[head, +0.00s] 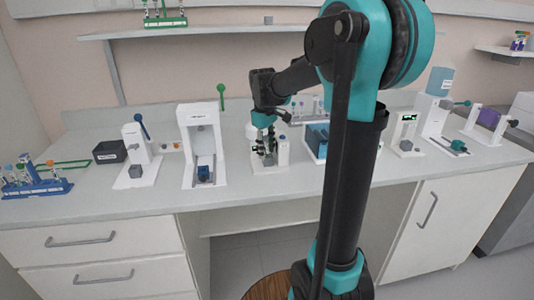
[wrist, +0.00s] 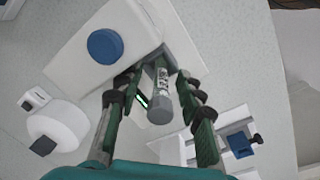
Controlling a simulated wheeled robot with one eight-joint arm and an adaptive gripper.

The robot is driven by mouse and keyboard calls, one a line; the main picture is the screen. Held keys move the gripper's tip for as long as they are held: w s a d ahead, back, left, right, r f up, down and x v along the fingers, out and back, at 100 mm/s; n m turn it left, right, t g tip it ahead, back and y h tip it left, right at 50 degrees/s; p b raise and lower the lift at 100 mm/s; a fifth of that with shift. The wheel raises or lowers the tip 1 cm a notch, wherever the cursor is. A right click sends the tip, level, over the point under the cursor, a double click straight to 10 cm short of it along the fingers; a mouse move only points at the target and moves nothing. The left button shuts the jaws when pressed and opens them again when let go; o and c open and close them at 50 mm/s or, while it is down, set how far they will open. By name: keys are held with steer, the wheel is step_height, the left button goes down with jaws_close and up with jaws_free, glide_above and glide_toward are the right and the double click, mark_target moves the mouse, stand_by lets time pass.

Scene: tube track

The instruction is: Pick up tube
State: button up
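A small tube (wrist: 160,90) with a grey end and a printed label shows in the wrist view. Its far end meets a dark part at the edge of a white device (wrist: 112,28). My gripper (wrist: 157,78) is open, with its green and black fingers on either side of the tube and a visible gap on each side. In the head view my gripper (head: 263,142) is low over the middle of the bench, by a small white station (head: 282,154). I cannot make out the tube there.
A blue knob (wrist: 105,46) tops the white device. A white round part (wrist: 55,130) lies left, and a white frame with a blue block (wrist: 240,144) right. On the bench (head: 90,208) stand a blue tube rack (head: 38,186) and a white machine (head: 203,143), left of my gripper.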

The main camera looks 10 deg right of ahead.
jaws_close()
steer(key=shift+r, duration=0.15)
step_height(320, 180, up, 20)
stand_by(0.8)
steer(key=shift+f, duration=0.2)
steer(key=shift+f, duration=9.65)
